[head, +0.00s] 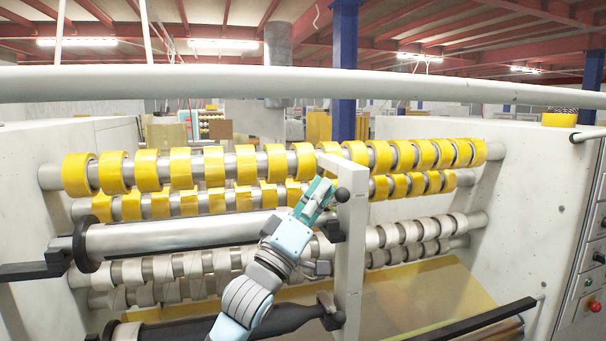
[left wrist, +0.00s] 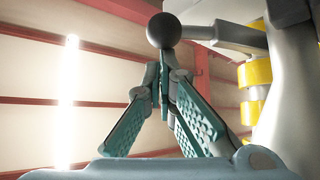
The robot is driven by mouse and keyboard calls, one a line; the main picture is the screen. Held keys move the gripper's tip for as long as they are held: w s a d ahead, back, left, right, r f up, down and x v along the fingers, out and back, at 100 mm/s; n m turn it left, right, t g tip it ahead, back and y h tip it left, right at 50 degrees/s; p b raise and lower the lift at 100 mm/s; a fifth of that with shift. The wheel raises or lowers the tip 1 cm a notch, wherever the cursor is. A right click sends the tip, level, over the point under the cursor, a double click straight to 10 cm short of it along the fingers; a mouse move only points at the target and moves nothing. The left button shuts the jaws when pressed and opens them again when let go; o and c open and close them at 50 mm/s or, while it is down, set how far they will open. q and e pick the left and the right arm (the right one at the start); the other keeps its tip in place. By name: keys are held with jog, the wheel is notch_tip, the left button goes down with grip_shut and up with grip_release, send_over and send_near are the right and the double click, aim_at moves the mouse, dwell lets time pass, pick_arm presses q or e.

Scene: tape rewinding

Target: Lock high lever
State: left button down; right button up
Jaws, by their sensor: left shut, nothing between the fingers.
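The high lever's round black knob (head: 342,194) is beside the upper part of the white upright post (head: 352,240). In the left wrist view the knob (left wrist: 163,31) is just beyond my fingertips, and a dark lever arm (left wrist: 235,38) runs to the right toward the pale post. My left gripper (head: 324,188) comes up from below and is at the knob's left in the head view. Its teal fingers (left wrist: 161,82) meet at the tips with nothing between them. Whether the tips touch the knob, I cannot tell. My right gripper is not in view.
Rows of yellow tape rolls (head: 182,168) on bars run behind my left arm. A silver roller (head: 150,236) lies left of the post, with a dark roller (head: 285,318) below. A pale horizontal rail (head: 200,84) crosses above. A control panel (head: 597,250) is at the far right.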

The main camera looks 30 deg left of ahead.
pick_arm(q)
jog(key=shift+s+d+f+m+h+b, duration=0.2)
jog(key=shift+f+b, duration=0.15)
jog(key=shift+f, duration=0.15)
jog(key=shift+s+d+f+m+h+b, duration=0.1)
jog(key=shift+d+f+m+h+b, duration=0.15)
jog(key=shift+f, duration=0.25)
jog(key=shift+s+d+f+m+h+b, duration=0.1)
jog(key=shift+f+m+b, duration=0.05)
jog(key=shift+f+b, duration=0.3)
